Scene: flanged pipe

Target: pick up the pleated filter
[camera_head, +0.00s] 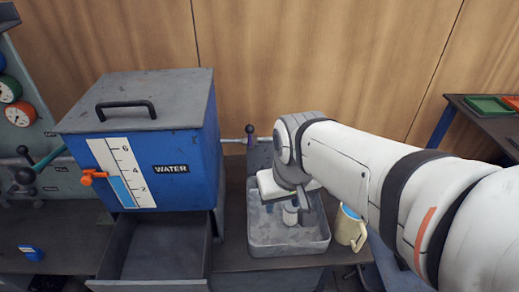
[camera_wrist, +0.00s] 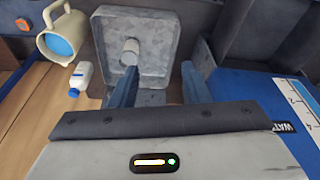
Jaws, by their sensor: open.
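A short pale cylinder, which looks like the pleated filter (camera_wrist: 131,51), stands in a grey metal tray (camera_wrist: 165,22); its pleats are too small to make out. In the head view the filter (camera_head: 290,214) shows in the tray (camera_head: 262,238), partly covered by my gripper (camera_head: 294,200). In the wrist view my gripper (camera_wrist: 159,88) is open, with two blue-grey fingers apart and nothing between them. The filter is beyond the fingertips, nearer the left finger. The fingers are over the tray; I cannot tell their exact height.
A cream mug (camera_head: 349,230) with blue inside stands right of the tray. A small white bottle (camera_wrist: 81,76) with a blue cap is near it. A blue water tank (camera_head: 170,150) and an open drawer (camera_head: 150,250) are on the left. A pipe (camera_head: 234,140) runs behind the tray.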

